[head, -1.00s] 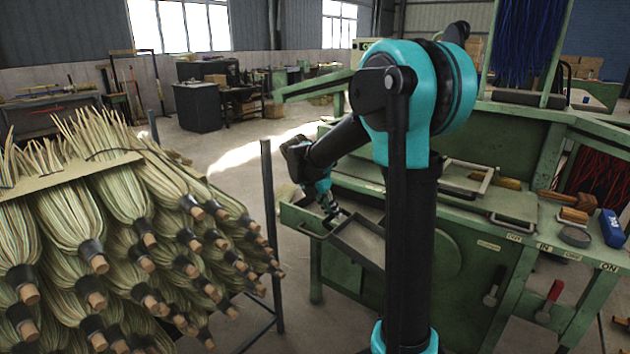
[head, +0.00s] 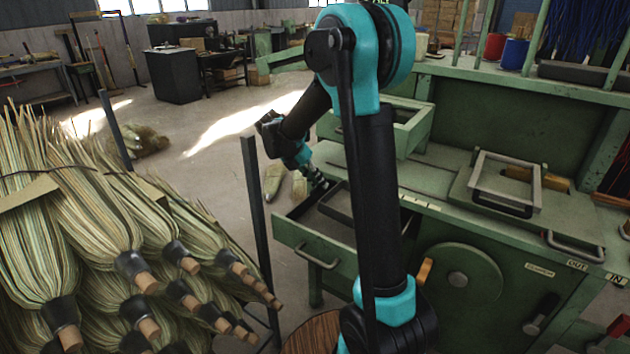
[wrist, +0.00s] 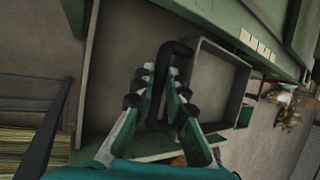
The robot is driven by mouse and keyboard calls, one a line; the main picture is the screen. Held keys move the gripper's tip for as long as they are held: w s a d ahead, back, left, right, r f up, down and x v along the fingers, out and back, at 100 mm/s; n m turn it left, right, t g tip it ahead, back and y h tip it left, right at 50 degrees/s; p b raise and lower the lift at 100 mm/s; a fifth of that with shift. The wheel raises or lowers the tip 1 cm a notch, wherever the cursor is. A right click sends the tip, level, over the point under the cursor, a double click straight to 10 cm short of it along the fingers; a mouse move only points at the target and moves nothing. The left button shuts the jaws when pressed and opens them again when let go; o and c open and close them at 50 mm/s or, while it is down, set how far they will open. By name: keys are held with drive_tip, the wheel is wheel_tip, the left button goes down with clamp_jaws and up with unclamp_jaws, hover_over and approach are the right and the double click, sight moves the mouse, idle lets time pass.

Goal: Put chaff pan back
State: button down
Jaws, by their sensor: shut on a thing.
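The chaff pan (head: 337,208) is a shallow dark grey tray with a black bar handle. In the wrist view the pan (wrist: 222,82) lies at the right end of the open green drawer (head: 300,238), seemingly within its walls; whether it rests on the floor is unclear. My gripper (wrist: 160,72) is shut on the pan's black handle. In the head view my gripper (head: 318,184) is at the drawer's far end, and my arm hides part of the pan. The drawer's bare floor (wrist: 118,50) shows left of the handle.
A green bench (head: 470,285) with levers stands at the right. A framed tray with a handle (head: 505,185) lies on top, and a green box (head: 400,130) sits behind my arm. Broom bundles (head: 110,250) fill a rack with a dark post (head: 256,200) at the left.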

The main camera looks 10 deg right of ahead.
wheel_tip(320, 180, down, 3)
drive_tip(key=w, duration=0.1)
hover_over(318, 217)
drive_tip(key=shift+f, duration=4.55)
drive_tip(key=c, duration=1.5)
unclamp_jaws()
drive_tip(key=shift+o, duration=0.2)
drive_tip(key=shift+r, duration=0.1)
